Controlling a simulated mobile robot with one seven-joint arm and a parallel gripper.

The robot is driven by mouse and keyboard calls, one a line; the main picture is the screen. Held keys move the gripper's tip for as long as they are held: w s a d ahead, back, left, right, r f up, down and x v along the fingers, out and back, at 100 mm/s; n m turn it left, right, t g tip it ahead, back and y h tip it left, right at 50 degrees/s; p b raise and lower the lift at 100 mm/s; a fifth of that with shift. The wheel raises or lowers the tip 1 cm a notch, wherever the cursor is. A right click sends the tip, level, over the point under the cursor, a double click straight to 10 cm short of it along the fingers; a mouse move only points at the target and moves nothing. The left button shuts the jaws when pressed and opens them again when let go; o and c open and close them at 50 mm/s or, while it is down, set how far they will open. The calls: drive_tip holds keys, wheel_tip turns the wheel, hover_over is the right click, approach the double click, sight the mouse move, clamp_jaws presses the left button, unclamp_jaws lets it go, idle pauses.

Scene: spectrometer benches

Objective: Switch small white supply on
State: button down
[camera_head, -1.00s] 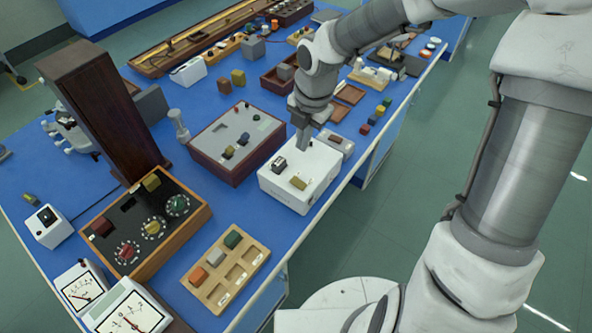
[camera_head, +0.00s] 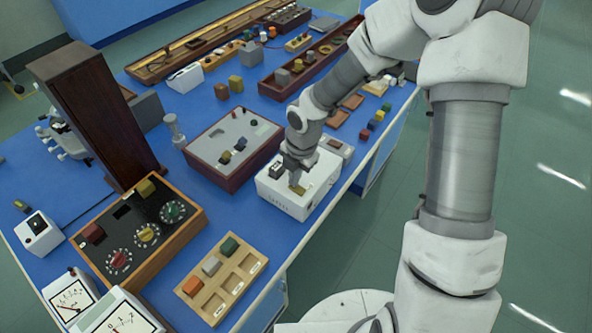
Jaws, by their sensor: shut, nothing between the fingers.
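The small white supply (camera_head: 290,206) is a white box near the right edge of the blue bench. A dark switch (camera_head: 277,170) sits on the left of its top. A yellowish block (camera_head: 298,189) sits on its top near the front. My gripper (camera_head: 296,181) is shut and points down over the top of the supply, right by the yellowish block. I cannot tell whether the fingertips touch the top or the block. My gripper and wrist hide the back part of the supply's top.
A larger dark red box with a grey top (camera_head: 233,142) stands left of the supply. A wooden tray with coloured blocks (camera_head: 224,278) and a dark dial panel (camera_head: 140,225) lie nearer. A small grey box (camera_head: 340,149) sits behind the supply.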

drive_tip(key=shift+f, duration=0.15)
drive_tip(key=shift+a+f, duration=0.1)
drive_tip(key=shift+f, duration=0.1)
idle(0.3)
drive_tip(key=shift+s+d+r+p, duration=0.15)
drive_tip(key=shift+s+d+p, duration=0.3)
drive_tip(key=shift+d, duration=0.2)
drive_tip(key=shift+r, duration=0.1)
